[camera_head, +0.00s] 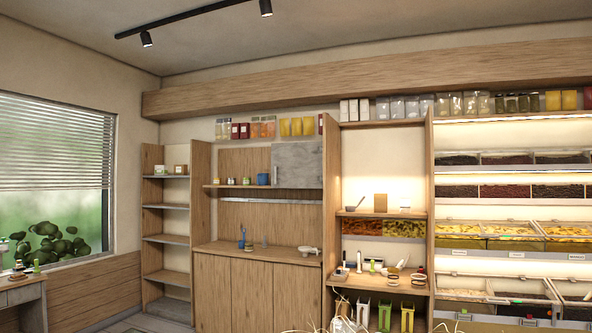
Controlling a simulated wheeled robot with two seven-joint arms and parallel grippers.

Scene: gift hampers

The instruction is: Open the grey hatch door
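The grey hatch door (297,165) is a flat, square grey panel at the upper right of the wooden wall unit. Neither of my grippers shows in the view.
A wooden shelf (232,186) carries small jars and a blue cup (263,179). Below is a wooden counter (222,249) with small items. Lit food bins (508,238) fill the right. A side table (20,292) stands at left. Straw-like strands cross the bottom edge.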

